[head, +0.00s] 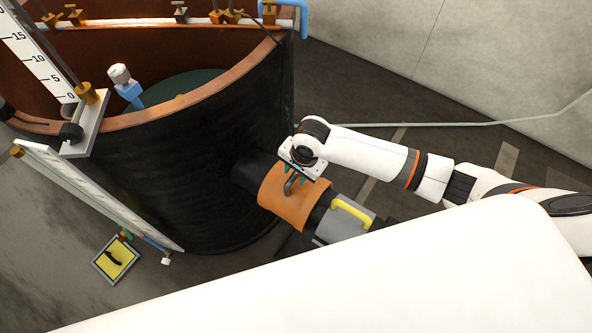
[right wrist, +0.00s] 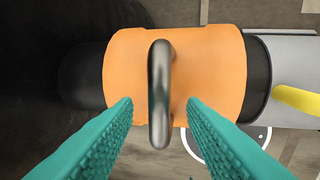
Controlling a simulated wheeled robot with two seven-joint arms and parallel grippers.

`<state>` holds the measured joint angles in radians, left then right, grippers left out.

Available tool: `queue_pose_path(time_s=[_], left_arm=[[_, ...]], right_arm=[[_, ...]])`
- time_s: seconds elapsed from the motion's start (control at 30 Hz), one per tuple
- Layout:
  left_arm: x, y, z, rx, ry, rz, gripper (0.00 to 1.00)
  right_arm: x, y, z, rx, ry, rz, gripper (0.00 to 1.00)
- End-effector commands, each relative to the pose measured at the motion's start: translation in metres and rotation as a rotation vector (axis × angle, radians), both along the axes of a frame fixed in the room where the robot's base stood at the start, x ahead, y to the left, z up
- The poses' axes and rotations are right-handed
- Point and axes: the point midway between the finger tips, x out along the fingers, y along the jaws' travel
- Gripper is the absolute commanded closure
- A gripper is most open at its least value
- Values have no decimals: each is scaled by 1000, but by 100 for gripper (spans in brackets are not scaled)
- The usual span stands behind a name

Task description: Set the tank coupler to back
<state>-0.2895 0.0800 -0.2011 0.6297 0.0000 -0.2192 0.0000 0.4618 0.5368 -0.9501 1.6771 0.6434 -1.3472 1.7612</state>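The tank coupler is an orange sleeve (head: 284,207) on a dark pipe that leaves the side of the round black tank (head: 205,150). In the right wrist view the orange sleeve (right wrist: 205,62) fills the middle, with a grey metal handle loop (right wrist: 160,95) standing out from it. My right gripper (head: 297,178) is above the sleeve in the head view. Its teal fingers (right wrist: 160,105) are open, one on each side of the handle, with a gap to it on both sides. Whether they reach down to the handle's depth I cannot tell. My left gripper is out of view.
A grey block with a yellow handle (head: 353,212) adjoins the pipe on the right. A yellow panel (head: 115,259) lies on the floor at lower left. A white ruled scale (head: 35,55) stands at the tank's left. A large white surface covers the bottom right.

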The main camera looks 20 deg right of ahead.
Motion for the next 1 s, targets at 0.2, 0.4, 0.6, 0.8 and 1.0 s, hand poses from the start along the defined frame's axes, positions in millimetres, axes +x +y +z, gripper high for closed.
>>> queue_pose_path(time_s=[0.2, 0.4, 0.6, 0.8, 1.0], left_arm=[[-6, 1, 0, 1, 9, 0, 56], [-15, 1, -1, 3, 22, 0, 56], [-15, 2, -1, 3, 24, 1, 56], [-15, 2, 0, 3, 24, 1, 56], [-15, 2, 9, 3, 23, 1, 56]], right_arm=[[1, 1, -4, 0, -2, 1, 62], [1, 1, -3, 0, -2, 1, 75], [1, 0, -3, -1, -1, 1, 100], [2, 2, -3, 0, -1, 1, 100], [28, 22, 0, 5, -5, -4, 100]])
